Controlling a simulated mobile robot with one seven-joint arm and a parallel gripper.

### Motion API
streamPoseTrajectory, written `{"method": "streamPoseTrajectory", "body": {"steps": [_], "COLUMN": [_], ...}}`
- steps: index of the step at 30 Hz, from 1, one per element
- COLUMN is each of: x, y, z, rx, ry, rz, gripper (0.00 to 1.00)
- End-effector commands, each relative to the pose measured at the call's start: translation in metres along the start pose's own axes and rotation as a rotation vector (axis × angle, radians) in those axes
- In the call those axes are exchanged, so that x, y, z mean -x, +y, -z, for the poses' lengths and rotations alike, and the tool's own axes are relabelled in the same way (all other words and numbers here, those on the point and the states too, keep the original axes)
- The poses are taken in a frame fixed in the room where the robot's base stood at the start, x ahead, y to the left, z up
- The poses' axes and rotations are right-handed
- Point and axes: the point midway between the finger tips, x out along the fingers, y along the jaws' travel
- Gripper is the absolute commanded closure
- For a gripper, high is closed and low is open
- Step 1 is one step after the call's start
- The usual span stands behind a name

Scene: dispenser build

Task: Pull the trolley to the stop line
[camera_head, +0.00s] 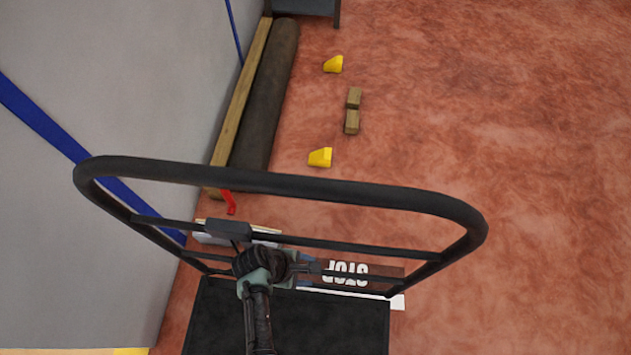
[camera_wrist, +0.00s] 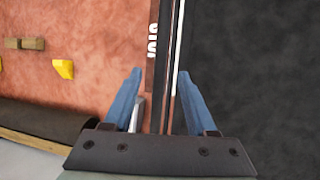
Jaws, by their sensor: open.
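The trolley has a black tubular handle frame (camera_head: 290,184) with thinner crossbars and a dark flat deck (camera_head: 340,322) at the bottom of the head view. The stop marking is a brown plate with white STOP lettering (camera_head: 346,273) and a white strip (camera_head: 398,302). It lies on the floor behind the bars, partly hidden; its lettering also shows in the wrist view (camera_wrist: 152,40).
Two yellow blocks (camera_head: 320,157) (camera_head: 333,64) and two wooden blocks (camera_head: 352,121) (camera_head: 354,98) lie on the red floor. A dark roll (camera_head: 268,95) and a wooden beam (camera_head: 241,105) run along the grey wall (camera_head: 150,60). A red piece (camera_head: 228,201) is near the wall. The floor at right is clear.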

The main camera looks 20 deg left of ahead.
Motion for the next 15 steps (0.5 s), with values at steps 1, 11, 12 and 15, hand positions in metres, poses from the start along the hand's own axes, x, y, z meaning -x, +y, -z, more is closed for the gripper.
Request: {"method": "streamPoseTrajectory", "body": {"steps": [1, 11, 12, 15], "x": [0.015, 0.048, 0.048, 0.048], "y": [0.001, -0.001, -0.001, -0.001], "z": [-0.002, 0.0, 0.0, 0.001], "rx": [0.001, 0.001, 0.001, 0.001], "ry": [0.001, 0.0, 0.0, 0.0], "rz": [-0.001, 0.001, 0.002, 0.002], "gripper": [0.43, 0.43, 0.43, 0.43]}}
